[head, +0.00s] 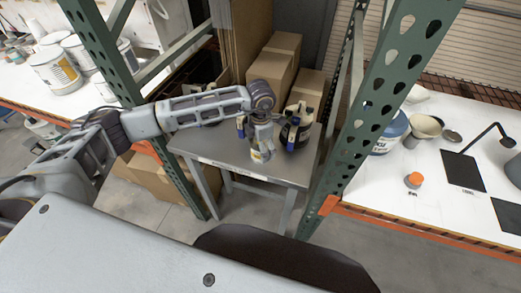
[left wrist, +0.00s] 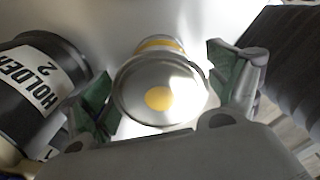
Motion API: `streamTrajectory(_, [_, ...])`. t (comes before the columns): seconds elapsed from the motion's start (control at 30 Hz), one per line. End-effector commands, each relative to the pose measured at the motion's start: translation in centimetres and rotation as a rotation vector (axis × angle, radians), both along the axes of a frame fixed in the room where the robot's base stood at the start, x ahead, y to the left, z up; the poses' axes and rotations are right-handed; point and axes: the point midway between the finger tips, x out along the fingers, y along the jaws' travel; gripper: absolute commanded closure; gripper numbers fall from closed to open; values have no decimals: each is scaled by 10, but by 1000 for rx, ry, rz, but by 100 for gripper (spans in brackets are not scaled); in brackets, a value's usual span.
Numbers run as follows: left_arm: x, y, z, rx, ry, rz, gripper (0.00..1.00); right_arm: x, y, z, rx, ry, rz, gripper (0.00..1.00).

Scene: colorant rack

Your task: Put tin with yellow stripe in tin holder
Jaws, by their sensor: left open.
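The tin with a yellow stripe (head: 262,152) stands upright on the small grey table. In the left wrist view the tin (left wrist: 160,92) shows a shiny metal lid with a yellow dot, and part of the yellow stripe behind it. My left gripper (head: 262,128) is above the tin, pointing down. Its open fingers are on either side of the tin in the left wrist view (left wrist: 162,88); whether they touch it I cannot tell. A black tin holder labelled HOLDER 2 (left wrist: 36,84) is beside the tin. Dark holders (head: 297,130) stand close to the tin in the head view. My right gripper is out of view.
Cardboard boxes (head: 275,65) stand at the back of the grey table (head: 222,148). Green rack posts (head: 385,95) rise on both sides. White shelves hold paint buckets (head: 57,70) at left and containers, including an orange-capped one (head: 414,180), at right. The table's front left is bare.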

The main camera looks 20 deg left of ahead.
Motion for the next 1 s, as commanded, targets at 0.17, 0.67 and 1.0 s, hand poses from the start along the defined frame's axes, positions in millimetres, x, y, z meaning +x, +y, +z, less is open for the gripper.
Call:
streamTrajectory(0.17, [0, 0, 0, 0, 0, 0, 10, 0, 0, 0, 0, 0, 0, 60])
streamTrajectory(0.67, [0, 0, 0, 1, 1, 0, 59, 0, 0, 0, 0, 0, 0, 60])
streamTrajectory(1.0, [0, 0, 1, -1, -1, 0, 88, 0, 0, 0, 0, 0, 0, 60])
